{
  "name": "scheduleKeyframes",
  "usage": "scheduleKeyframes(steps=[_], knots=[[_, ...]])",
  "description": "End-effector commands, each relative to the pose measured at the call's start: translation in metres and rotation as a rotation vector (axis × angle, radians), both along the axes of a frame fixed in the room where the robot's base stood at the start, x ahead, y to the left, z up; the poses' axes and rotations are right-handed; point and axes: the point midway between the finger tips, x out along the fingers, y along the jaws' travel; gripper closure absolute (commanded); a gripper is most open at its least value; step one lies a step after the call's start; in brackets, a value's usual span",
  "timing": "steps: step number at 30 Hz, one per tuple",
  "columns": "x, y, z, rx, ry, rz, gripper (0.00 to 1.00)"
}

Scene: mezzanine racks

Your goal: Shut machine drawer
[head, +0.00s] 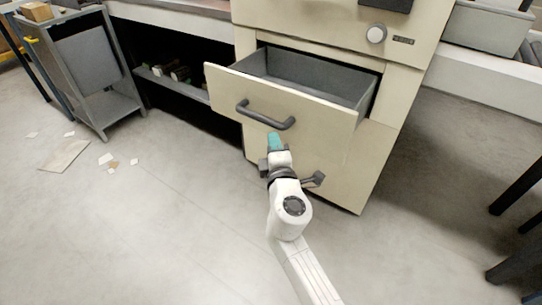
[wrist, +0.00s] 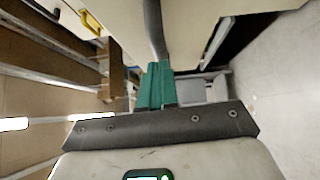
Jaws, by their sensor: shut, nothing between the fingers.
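The machine drawer (head: 325,122) is pulled out of the cream machine (head: 290,18). Its grey inside is empty where it shows. A dark bar handle (head: 265,116) crosses the drawer front, and a dark bar, likely this handle, shows in the wrist view (wrist: 154,28). My gripper (head: 274,141) has teal fingers and is shut and empty. Its tips are just below the handle in the head view and close to the bar in the wrist view (wrist: 156,85). I cannot tell whether they touch.
A lower dark handle (head: 314,180) is partly hidden by my arm. A grey cart (head: 85,60) stands at the left, with scraps of paper and a flat sheet (head: 64,156) on the floor. Dark legs (head: 515,187) stand at the right. The floor before the machine is mostly clear.

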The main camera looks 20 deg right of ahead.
Motion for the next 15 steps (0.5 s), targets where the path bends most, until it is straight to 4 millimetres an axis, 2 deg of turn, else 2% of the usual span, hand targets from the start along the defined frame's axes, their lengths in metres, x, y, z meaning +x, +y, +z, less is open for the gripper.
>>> scheduleKeyframes(steps=[6, 15], knots=[[0.01, -0.016, 0.001, 0.0, 0.0, 0.001, 1.0], [0.012, -0.018, 0.001, 0.0, -0.001, 0.002, 1.0]])
